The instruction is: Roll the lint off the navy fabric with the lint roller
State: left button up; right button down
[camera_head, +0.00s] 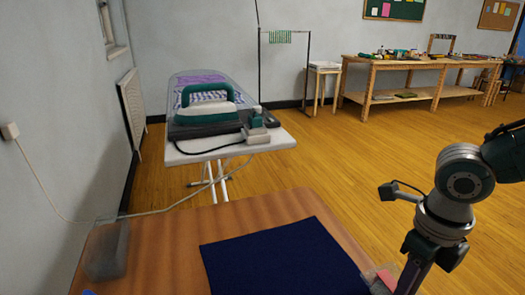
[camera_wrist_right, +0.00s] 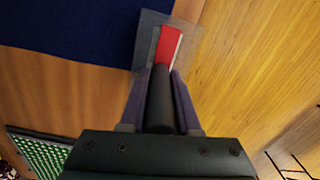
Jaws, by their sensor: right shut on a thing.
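The navy fabric (camera_head: 285,262) lies flat on the wooden table at the bottom middle of the head view. Its corner also shows at the top left of the right wrist view (camera_wrist_right: 70,30). No lint can be made out on it. My right gripper (camera_wrist_right: 162,78) is shut on the dark handle of the lint roller (camera_wrist_right: 168,46), which has a red part and a pale grey square end. The roller's end is at the fabric's right edge, near the table edge; I cannot tell whether it touches. In the head view, the roller (camera_head: 385,279) is partly cut off. My left gripper is out of view.
A grey block (camera_head: 107,250) stands on the table's left side. Behind the table, an ironing board (camera_head: 240,144) carries a large green-and-grey iron (camera_head: 207,105). A green perforated item (camera_wrist_right: 42,152) shows in the wrist view.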

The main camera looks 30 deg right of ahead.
notch_tip(320, 180, up, 14)
jog(key=p, duration=1.3)
jog(key=shift+r, duration=0.15)
jog(key=shift+a, duration=0.1)
